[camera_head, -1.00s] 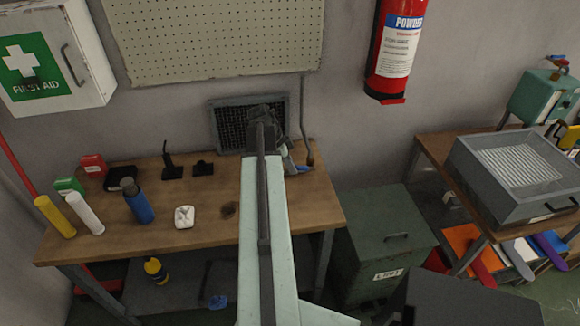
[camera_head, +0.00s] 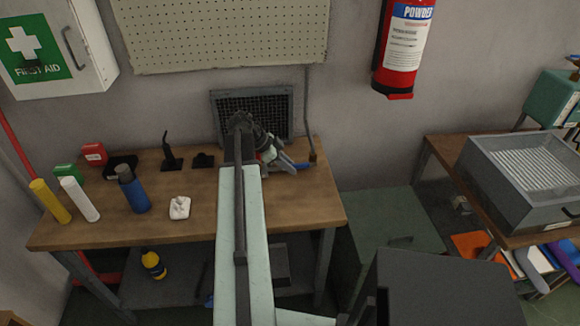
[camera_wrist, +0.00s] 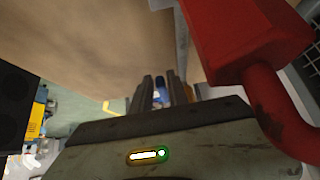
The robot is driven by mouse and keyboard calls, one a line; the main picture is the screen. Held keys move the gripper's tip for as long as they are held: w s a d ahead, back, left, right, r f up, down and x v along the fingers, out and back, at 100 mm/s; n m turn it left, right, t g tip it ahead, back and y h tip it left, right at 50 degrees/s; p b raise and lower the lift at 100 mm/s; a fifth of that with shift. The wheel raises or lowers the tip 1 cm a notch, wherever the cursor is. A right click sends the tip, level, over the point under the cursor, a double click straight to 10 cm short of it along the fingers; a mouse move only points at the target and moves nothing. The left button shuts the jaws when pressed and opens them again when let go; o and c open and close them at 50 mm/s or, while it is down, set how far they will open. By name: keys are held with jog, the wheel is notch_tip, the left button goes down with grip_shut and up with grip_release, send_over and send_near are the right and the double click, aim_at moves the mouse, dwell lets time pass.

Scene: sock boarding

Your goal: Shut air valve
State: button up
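A small blue part (camera_head: 302,166), which looks like the valve's lever, sits at the workbench's back right, near the foot of a thin wall pipe (camera_head: 311,120). My gripper (camera_head: 280,159) is close beside its left end; I cannot tell if they touch. In the wrist view my gripper's two dark fingers (camera_wrist: 162,90) stand a little apart, with a blue piece (camera_wrist: 160,91) showing in the gap. Whether they clamp it is unclear. A red block with a bent red tube (camera_wrist: 245,42) fills the wrist view's upper right. The valve body is mostly hidden.
The wooden workbench (camera_head: 290,206) holds a blue bottle (camera_head: 137,192), a white piece (camera_head: 180,208) and several small items at left. A dark grille (camera_head: 275,101) stands behind my gripper. A green bin (camera_head: 395,228) and second table (camera_head: 430,150) stand at right.

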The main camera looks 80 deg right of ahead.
jog(key=shift+o, duration=0.6)
jog(key=shift+s+d, duration=0.1)
jog(key=shift+s, duration=0.15)
jog(key=shift+w+r, duration=0.1)
jog(key=shift+r, duration=0.15)
jog(key=p+v, duration=0.6)
jog(key=v, duration=0.1)
jog(key=shift+w, duration=0.15)
jog(key=shift+r, duration=0.1)
